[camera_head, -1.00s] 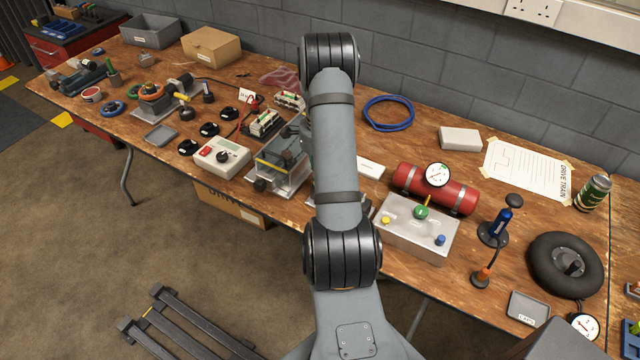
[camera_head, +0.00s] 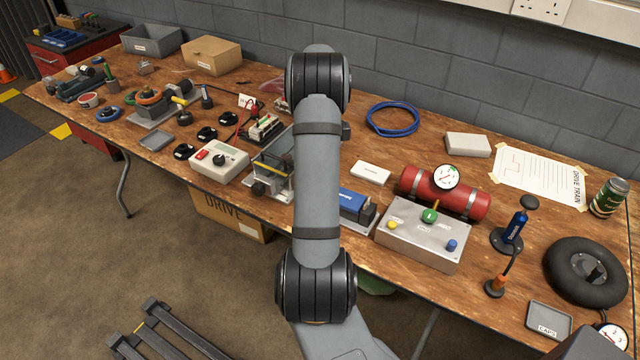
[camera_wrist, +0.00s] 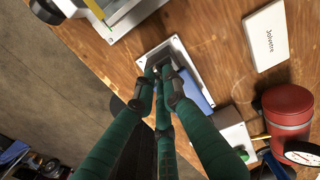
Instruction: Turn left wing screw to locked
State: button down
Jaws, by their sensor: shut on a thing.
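My gripper (camera_wrist: 163,70) shows in the wrist view, its green fingers with dark joints closed together over a small metal plate (camera_wrist: 182,50). The fingertips are shut on a small dark piece at the plate, apparently the left wing screw, which the fingers almost wholly cover. Its turn angle and any locked mark cannot be made out. A blue block (camera_wrist: 196,92) sits on the plate beside the fingers, partly hidden. In the head view the blue block (camera_head: 352,203) shows just right of my arm, which hides my gripper and the wing screw.
A grey control box (camera_head: 424,238) and a red cylinder with a gauge (camera_head: 445,177) stand right of the blue block. A white box (camera_head: 371,173) lies behind it. A metal fixture (camera_head: 270,178) stands close on the left. The bench front edge is near.

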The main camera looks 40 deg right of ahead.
jog(key=shift+m+b, duration=0.45)
jog(key=shift+m, duration=0.35)
jog(key=c, duration=1.9)
grip_release()
jog(key=shift+o, duration=0.4)
notch_tip(320, 180, up, 12)
